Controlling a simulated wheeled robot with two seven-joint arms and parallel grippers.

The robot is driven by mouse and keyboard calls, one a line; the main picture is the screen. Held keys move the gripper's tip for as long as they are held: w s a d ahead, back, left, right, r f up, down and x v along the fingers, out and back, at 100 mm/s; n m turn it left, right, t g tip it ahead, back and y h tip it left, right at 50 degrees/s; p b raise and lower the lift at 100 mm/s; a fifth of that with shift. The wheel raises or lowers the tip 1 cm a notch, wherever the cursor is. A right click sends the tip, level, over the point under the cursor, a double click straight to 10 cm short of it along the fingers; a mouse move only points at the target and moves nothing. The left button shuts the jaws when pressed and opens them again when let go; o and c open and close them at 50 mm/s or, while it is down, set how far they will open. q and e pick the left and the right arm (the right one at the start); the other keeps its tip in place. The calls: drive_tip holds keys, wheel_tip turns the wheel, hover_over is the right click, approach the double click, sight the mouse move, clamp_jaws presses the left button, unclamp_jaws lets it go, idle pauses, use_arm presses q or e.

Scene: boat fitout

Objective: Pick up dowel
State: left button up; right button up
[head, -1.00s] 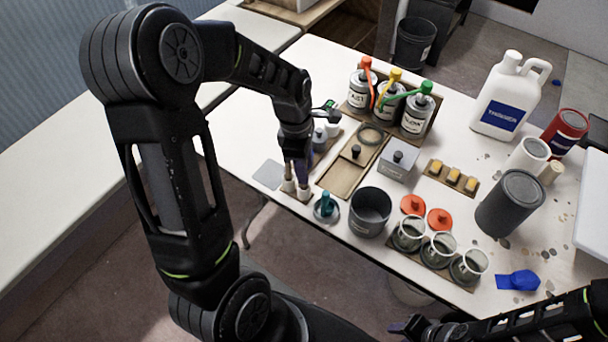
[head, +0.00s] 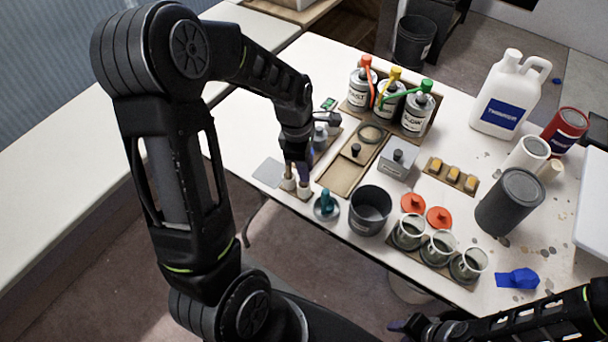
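Two short white holders stand side by side near the table's left edge, the left one (head: 288,182) and the right one (head: 304,190). A thin tan upright piece that looks like a dowel (head: 289,170) shows above the left holder, partly hidden by my gripper. My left gripper (head: 297,175) points down right at the holders, its fingertips at the height of their tops. Its fingers are dark and small here, so I cannot tell whether they are open or shut on the dowel. My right gripper (head: 408,326) is low at the bottom edge, away from the holders, its fingers unclear.
A teal-handled tool (head: 326,204) on a round base and a dark grey pot (head: 370,210) stand close to the right of the holders. A wooden tray (head: 343,177) lies behind. Three pump cans (head: 412,114) stand farther back. A flat grey plate (head: 269,173) lies left of the holders.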

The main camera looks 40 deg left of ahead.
use_arm(q)
clamp_jaws()
drive_tip(key=shift+r, duration=0.1)
idle(0.3)
wheel_tip(320, 180, up, 10)
drive_tip(key=shift+f+b, duration=0.1)
drive_tip(key=shift+b, duration=0.35)
idle(0.5)
drive_tip(key=w+d+f+m+g, duration=0.1)
drive_tip(key=w+d+m, duration=0.4)
drive_tip(key=m, duration=0.6)
drive_tip(key=w+d+f+m+g+y, duration=0.1)
drive_tip(key=w+d+m, duration=0.4)
drive_tip(key=m, duration=0.6)
drive_tip(key=shift+d+f+m, duration=0.25)
drive_tip(key=shift+d+m, duration=0.15)
drive_tip(key=shift+d, duration=0.65)
drive_tip(key=shift+w, duration=0.1)
